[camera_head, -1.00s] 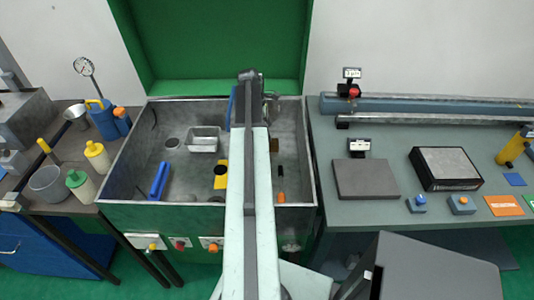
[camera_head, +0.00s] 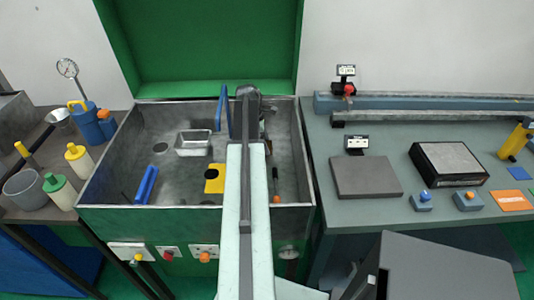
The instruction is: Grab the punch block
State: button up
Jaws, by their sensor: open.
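I cannot tell for sure which thing is the punch block. My arm (camera_head: 246,215) reaches forward over the grey metal tub (camera_head: 140,222). Its far end is a dark rounded joint above the tub's back part. My gripper's fingers are hidden behind the arm. The arm also covers part of the tub's right side, where an orange-tipped item (camera_head: 276,199) shows.
The tub holds a steel tray (camera_head: 193,143), a blue bar (camera_head: 146,185) and a yellow plate (camera_head: 214,179) with a dark hole. The right bench carries a grey slab (camera_head: 365,177), a black-sided block (camera_head: 447,164) and long rails (camera_head: 430,103). Bottles and a pot crowd the left bench.

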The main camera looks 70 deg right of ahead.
jog(key=shift+r, duration=0.15)
grip_shut()
jog(key=shift+r, duration=0.1)
